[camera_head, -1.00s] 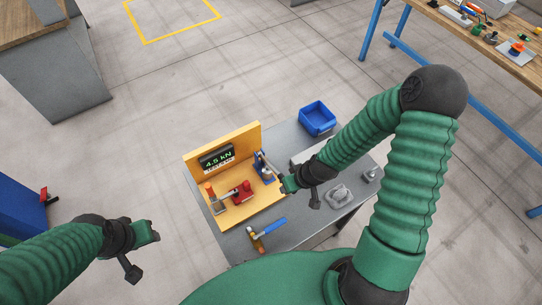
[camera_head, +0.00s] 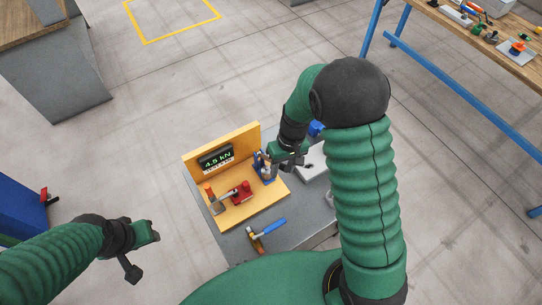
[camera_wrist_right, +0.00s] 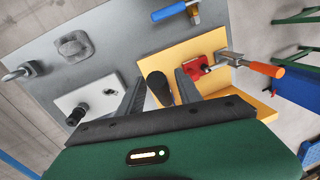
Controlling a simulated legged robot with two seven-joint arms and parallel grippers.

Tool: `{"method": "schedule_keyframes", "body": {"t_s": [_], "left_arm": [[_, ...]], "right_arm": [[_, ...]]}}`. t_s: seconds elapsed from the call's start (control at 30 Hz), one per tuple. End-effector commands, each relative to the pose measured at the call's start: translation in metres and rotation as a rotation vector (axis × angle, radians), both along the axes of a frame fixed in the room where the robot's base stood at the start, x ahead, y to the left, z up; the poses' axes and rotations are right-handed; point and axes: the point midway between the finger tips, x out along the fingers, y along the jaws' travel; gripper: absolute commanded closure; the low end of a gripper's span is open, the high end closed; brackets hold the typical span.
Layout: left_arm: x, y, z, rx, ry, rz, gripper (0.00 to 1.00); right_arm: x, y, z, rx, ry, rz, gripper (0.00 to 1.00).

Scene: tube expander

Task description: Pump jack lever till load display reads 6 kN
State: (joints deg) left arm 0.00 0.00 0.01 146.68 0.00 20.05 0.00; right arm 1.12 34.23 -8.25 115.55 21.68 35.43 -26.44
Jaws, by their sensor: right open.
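The load display (camera_head: 216,158) on the yellow board reads 4.5 kN. The small blue jack (camera_head: 264,172) stands on the yellow base to the right of the display, partly covered by my right gripper. My right gripper (camera_head: 274,158) is at the top of the jack and open. In the right wrist view its two fingers (camera_wrist_right: 160,92) stand on either side of a dark rounded grip (camera_wrist_right: 157,84), which looks like the end of the jack lever. Contact cannot be told. My left gripper (camera_head: 150,232) is at lower left, away from the bench, its jaws unclear.
A red block (camera_head: 240,191) and an orange-handled lever (camera_head: 209,191) sit on the yellow base.

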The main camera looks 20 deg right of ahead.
Motion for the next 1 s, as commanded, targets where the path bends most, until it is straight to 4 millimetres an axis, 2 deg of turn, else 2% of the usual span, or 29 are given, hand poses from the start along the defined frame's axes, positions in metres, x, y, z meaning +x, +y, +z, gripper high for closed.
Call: {"method": "schedule_keyframes", "body": {"t_s": [0.17, 1.0], "left_arm": [[0.0, 0.0, 0.004, 0.0, 0.0, 0.0, 0.58], [0.0, 0.0, 0.057, 0.0, 0.0, 0.0, 0.58]], "right_arm": [[0.0, 0.0, 0.004, 0.0, 0.0, 0.001, 0.59], [0.002, -0.01, 0.07, 0.0, 0.0, 0.001, 0.59]]}}
